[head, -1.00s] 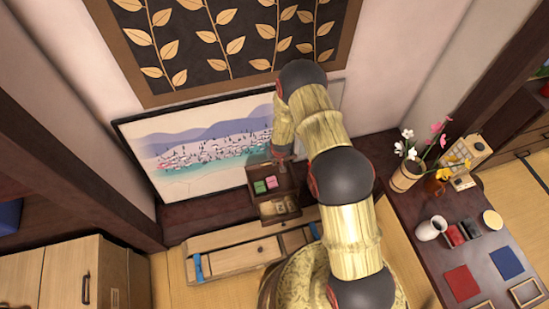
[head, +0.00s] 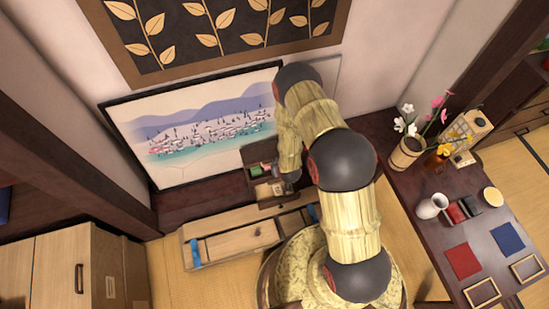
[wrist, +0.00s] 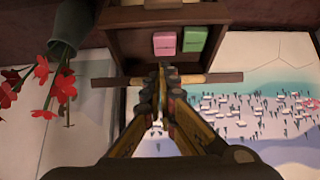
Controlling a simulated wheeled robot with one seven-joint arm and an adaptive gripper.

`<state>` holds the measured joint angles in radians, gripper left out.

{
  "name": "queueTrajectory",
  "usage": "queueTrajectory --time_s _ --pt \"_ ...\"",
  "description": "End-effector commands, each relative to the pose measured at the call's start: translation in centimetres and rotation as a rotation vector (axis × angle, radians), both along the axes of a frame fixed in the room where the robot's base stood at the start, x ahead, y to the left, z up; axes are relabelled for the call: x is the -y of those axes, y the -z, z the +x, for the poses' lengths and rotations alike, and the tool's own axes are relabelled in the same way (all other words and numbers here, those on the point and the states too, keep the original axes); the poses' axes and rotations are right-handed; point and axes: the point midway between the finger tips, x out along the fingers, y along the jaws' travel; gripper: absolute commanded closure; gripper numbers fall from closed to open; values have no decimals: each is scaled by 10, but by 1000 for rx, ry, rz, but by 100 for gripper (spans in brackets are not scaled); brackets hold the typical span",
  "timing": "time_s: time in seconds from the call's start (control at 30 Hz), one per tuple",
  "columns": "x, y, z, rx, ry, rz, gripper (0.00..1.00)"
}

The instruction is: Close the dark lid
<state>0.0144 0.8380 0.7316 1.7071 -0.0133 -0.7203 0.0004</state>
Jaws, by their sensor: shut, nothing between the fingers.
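A small dark wooden box (head: 250,158) stands against the wall by the landscape painting, open towards me. It holds a green block and a pink block, clearest in the wrist view, where the box's dark inside (wrist: 134,42) is at top centre. A bar, part tan and part dark (wrist: 218,77), crosses below the blocks; I cannot tell if it is the dark lid's edge. My gripper (wrist: 166,72) is shut and empty, its fingertips overlapping this bar in the picture; I cannot tell if they touch. In the head view my gripper (head: 292,176) is at the box's right side, partly hidden.
The landscape painting (head: 195,125) leans on the wall. A low wooden piece with blue bands (head: 240,238) lies before the box. A dark table (head: 440,215) with flowers and cups stands right. A vase with red flowers (wrist: 68,35) is near the box. A cabinet (head: 60,268) stands left.

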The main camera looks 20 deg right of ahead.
Motion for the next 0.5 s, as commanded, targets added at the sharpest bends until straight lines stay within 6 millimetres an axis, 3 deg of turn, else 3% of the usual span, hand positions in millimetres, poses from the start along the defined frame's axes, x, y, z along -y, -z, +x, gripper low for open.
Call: queueTrajectory --time_s 0.3,0.5 --pt "0 59 -28 3 0 0 100" --pt "0 88 -38 3 0 0 100"
